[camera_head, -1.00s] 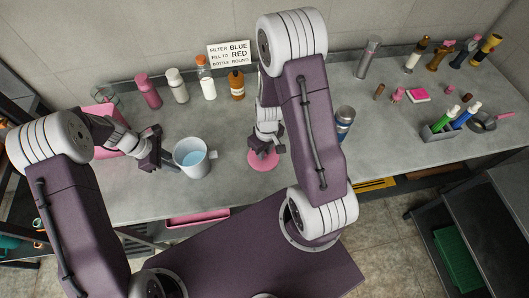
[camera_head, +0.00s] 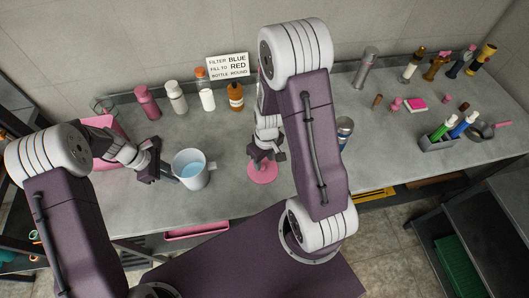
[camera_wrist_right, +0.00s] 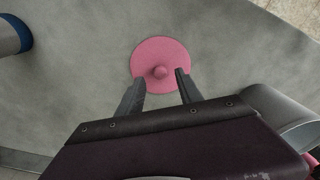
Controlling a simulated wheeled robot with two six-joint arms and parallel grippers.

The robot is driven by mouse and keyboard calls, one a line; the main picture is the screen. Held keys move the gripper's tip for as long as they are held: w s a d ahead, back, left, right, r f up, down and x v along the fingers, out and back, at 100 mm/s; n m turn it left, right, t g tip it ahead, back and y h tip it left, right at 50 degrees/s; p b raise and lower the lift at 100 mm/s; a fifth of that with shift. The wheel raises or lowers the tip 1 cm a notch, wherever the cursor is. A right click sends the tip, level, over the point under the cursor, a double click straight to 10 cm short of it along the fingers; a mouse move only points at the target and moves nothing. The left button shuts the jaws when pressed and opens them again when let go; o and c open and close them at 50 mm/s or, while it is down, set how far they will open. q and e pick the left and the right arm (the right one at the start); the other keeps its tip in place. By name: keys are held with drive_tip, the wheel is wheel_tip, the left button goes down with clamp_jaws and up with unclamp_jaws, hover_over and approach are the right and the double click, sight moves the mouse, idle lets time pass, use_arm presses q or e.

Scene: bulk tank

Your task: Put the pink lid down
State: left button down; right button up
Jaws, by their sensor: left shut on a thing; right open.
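The pink lid (camera_head: 262,174) lies flat on the grey counter, right of the white jug. In the right wrist view the lid (camera_wrist_right: 160,58) is a round disc with a small knob at its middle. My right gripper (camera_head: 263,160) is just above the lid. Its two fingers (camera_wrist_right: 160,82) are apart, one on each side near the knob, and hold nothing. My left gripper (camera_head: 170,168) is shut at the left side of the white jug (camera_head: 193,178), which holds light blue liquid.
Several bottles (camera_head: 176,97) and a sign (camera_head: 227,66) stand along the wall. A pink bin (camera_head: 103,128) is at the left. A blue-banded can (camera_head: 344,130) stands right of my right arm. A grey caddy (camera_head: 438,143) with bottles is further right. Counter between jug and lid is clear.

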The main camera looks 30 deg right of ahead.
sight(265, 171)
wheel_tip(265, 171, up, 9)
use_arm(q)
drive_tip(key=shift+s+r, duration=0.1)
use_arm(e)
drive_tip(key=s+a+r+m, duration=0.1)
drive_tip(key=s+a+m, duration=0.1)
drive_tip(key=s+a, duration=0.2)
drive_tip(key=shift+s+a+m, duration=0.4)
drive_tip(key=shift+s, duration=0.65)
drive_tip(key=shift+w, duration=0.1)
use_arm(q)
drive_tip(key=c, duration=1.2)
unclamp_jaws()
drive_tip(key=shift+o, duration=0.2)
